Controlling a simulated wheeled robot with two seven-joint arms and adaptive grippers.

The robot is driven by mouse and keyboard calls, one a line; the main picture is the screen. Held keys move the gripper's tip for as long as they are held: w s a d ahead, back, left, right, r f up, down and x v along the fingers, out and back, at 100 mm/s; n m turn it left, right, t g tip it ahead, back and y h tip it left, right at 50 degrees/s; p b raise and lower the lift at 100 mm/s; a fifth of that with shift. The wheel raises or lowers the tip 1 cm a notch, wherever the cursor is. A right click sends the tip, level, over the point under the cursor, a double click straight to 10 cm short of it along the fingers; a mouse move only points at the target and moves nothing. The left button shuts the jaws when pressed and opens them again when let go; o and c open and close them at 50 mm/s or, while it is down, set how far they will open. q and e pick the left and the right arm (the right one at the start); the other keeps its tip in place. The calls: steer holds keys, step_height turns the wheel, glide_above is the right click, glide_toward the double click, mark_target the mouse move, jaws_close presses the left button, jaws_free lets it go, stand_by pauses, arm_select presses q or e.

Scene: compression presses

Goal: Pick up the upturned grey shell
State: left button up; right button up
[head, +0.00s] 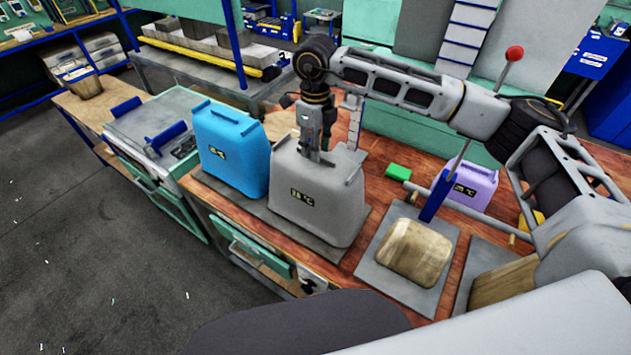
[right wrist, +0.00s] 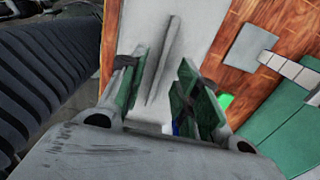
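The grey shell (head: 318,205) stands upside down on a flat grey plate on the wooden bench, with a dark label on its front. My right gripper (head: 318,157) points down at the top of the shell. In the right wrist view, the shell's pale surface (right wrist: 190,25) fills the middle and a raised ridge (right wrist: 158,62) runs along it. The green-padded fingers of my right gripper (right wrist: 160,92) stand apart on either side of the ridge's line, with a gap between them. I cannot tell whether they touch it. My left gripper is not in view.
A blue shell (head: 232,148) stands close left of the grey one. To the right are a green block (head: 397,172), a purple shell (head: 470,185) and a tan block (head: 415,250) on a press with a red-knobbed lever (head: 514,54). My right arm spans above the bench.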

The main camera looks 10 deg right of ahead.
steer(key=shift+f, duration=0.8)
jaws_close()
